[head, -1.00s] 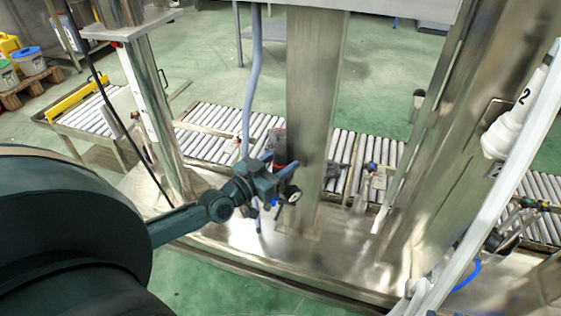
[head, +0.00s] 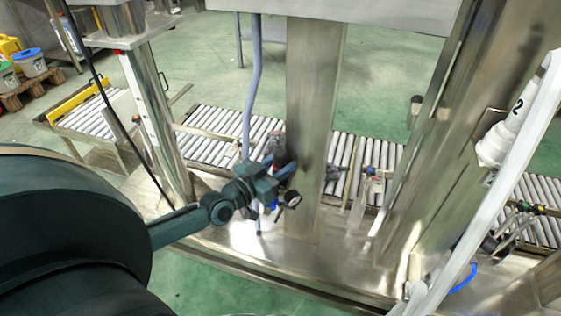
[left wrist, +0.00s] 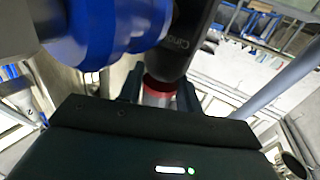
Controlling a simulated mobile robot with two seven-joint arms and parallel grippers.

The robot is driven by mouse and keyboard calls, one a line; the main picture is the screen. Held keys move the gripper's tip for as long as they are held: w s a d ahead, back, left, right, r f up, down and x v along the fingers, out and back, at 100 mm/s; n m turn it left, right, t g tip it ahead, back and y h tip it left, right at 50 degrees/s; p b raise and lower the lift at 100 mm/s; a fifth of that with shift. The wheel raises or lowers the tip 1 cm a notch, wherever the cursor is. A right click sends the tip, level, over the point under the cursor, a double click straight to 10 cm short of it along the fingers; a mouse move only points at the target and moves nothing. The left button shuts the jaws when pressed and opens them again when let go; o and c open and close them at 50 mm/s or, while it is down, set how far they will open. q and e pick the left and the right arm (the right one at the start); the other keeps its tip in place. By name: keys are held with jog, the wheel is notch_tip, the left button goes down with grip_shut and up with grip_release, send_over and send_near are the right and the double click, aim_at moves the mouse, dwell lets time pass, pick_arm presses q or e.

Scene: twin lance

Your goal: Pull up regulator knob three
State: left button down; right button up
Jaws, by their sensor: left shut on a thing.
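My left gripper (head: 280,170) is at the front of the steel column in the head view. It is shut on a regulator knob, a round piece with a red band (left wrist: 157,92) between its fingers in the left wrist view. A black body with white lettering (left wrist: 186,35) stands above the red band and hides part of it. I cannot read the knob's number. A small round gauge (head: 292,199) sits just below the gripper. My right gripper is not in view.
The steel column (head: 312,110) stands right behind the gripper. A grey-blue hose (head: 252,80) hangs beside it. A roller conveyor (head: 225,140) runs behind. A white fitting marked 2 (head: 497,145) is at the right. A large blue part (left wrist: 95,30) is close in the wrist view.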

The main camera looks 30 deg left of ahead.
pick_arm(q)
jog(key=shift+r, duration=0.2)
jog(key=c, duration=1)
grip_release()
jog(key=shift+o, duration=0.2)
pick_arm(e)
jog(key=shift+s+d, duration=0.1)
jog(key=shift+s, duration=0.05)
pick_arm(q)
jog(key=p+v, duration=0.2)
jog(key=v, duration=1.1)
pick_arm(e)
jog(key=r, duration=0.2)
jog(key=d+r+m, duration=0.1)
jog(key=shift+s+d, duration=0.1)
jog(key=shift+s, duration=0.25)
pick_arm(q)
jog(key=shift+s, duration=0.1)
